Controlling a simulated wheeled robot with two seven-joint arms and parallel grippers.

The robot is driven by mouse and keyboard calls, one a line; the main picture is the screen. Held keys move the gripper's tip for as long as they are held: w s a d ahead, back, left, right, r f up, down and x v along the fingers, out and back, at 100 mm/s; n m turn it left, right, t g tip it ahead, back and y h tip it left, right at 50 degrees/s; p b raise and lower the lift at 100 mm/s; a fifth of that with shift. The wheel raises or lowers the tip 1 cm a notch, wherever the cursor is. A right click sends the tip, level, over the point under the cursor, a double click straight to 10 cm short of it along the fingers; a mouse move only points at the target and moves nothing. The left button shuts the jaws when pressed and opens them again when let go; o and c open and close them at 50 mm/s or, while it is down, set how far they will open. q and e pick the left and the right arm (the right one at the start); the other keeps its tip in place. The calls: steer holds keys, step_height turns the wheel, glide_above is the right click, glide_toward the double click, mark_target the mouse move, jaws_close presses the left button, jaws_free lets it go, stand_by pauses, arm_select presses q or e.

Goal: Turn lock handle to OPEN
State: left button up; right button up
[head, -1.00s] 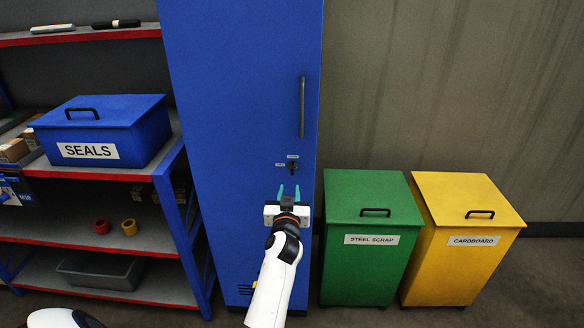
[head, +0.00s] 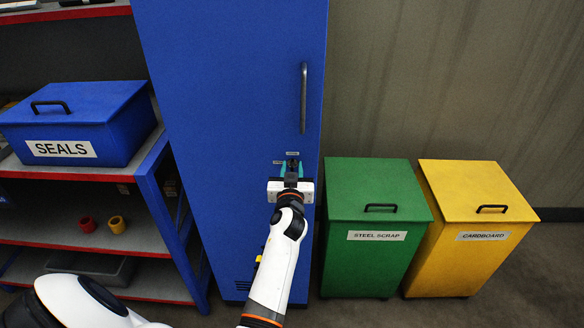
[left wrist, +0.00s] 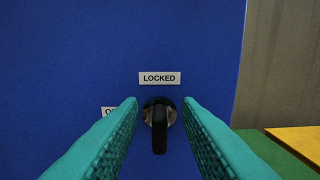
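The blue cabinet (head: 240,110) stands in the middle of the head view. Its black lock handle (left wrist: 159,128) hangs straight down below a LOCKED label (left wrist: 160,78) in the left wrist view. A second label (left wrist: 107,111), showing only an O, is partly hidden behind the left finger. My left gripper (head: 291,166) is at the lock in the head view. In the left wrist view its teal fingers (left wrist: 160,112) are open, one on each side of the handle, with gaps visible on both sides. My right gripper is not in view.
A vertical door pull (head: 303,98) is above the lock. A green STEEL SCRAP bin (head: 375,275) and a yellow CARDBOARD bin (head: 470,265) stand to the right. A shelf rack (head: 150,180) with a blue SEALS box (head: 70,125) is at the left.

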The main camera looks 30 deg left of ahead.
arm_select(q)
steer(key=shift+c, duration=0.8)
jaws_close()
steer(key=shift+m, duration=0.3)
steer(key=m+b, duration=0.1)
steer(key=m, duration=0.1)
steer(key=shift+d+m, duration=0.15)
steer(key=shift+m, duration=0.25)
steer(key=m, duration=0.4)
steer(key=shift+w+d, duration=0.1)
steer(key=m, duration=0.6)
steer(key=shift+w+d+f, duration=0.1)
steer(key=shift+d+f, duration=0.05)
steer(key=shift+f, duration=0.05)
steer(key=m, duration=0.4)
steer(key=shift+f+m, duration=0.15)
steer(key=shift+m, duration=0.15)
